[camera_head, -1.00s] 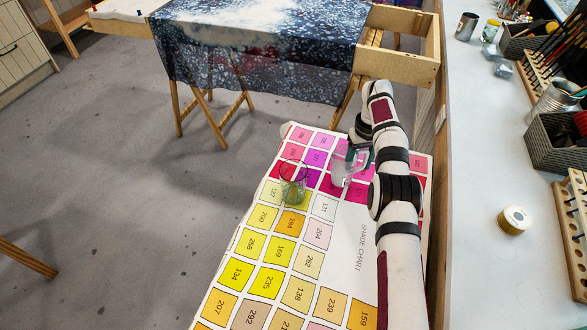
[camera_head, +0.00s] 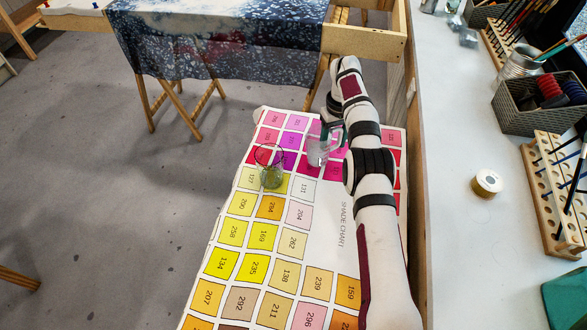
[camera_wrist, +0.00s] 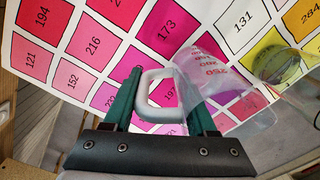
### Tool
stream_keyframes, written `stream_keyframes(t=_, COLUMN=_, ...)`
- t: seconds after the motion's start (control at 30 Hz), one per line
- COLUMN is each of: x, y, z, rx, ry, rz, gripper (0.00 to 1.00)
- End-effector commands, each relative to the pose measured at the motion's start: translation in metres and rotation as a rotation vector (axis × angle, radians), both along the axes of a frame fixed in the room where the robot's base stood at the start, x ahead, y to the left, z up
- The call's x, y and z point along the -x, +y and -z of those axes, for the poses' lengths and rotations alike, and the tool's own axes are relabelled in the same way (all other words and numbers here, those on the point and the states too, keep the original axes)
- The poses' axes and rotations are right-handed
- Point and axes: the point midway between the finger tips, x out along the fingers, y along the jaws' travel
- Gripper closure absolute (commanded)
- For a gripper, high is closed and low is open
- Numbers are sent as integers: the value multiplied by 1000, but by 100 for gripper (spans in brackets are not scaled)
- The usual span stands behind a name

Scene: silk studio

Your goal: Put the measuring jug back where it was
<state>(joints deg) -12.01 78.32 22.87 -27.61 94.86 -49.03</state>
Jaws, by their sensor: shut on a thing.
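The measuring jug (camera_head: 318,152) is clear, with red markings and a pale handle. It is over the pink squares at the far end of the shade chart (camera_head: 330,238). My gripper (camera_head: 334,132) is shut on the jug's handle. In the wrist view the handle (camera_wrist: 141,97) sits between my green fingers (camera_wrist: 158,98), and the clear body of the jug (camera_wrist: 222,82) extends to the right. I cannot tell whether its base touches the chart.
A clear glass with greenish contents (camera_head: 271,178) stands on the chart just left of the jug. On the right, a grey worktop (camera_head: 455,140) holds a tape roll (camera_head: 487,183), a wicker basket (camera_head: 530,112) and a wooden rack (camera_head: 550,190). Dark patterned cloth (camera_head: 220,50) hangs behind.

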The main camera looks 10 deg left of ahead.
Motion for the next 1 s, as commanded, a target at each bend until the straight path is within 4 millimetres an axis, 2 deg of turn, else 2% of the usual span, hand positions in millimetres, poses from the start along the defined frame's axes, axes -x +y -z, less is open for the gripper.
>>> stream_keyframes(t=0.17, x=1, y=-9, z=-7, rx=2, ry=-1, rz=-43, gripper=100)
stream_keyframes(t=0.33, x=10, y=-38, z=-29, rx=7, ry=1, rz=-197, gripper=100)
stream_keyframes(t=0.47, x=28, y=-66, z=-48, rx=9, ry=0, rz=-350, gripper=100)
stream_keyframes(t=0.57, x=50, y=-89, z=-63, rx=8, ry=0, rz=-480, gripper=100)
stream_keyframes(t=0.7, x=93, y=-118, z=-79, rx=5, ry=-1, rz=-664, gripper=100)
stream_keyframes(t=0.9, x=146, y=-141, z=-90, rx=-1, ry=-3, rz=-851, gripper=100)
stream_keyframes(t=1.0, x=161, y=-145, z=-91, rx=-2, ry=-4, rz=-901, gripper=100)
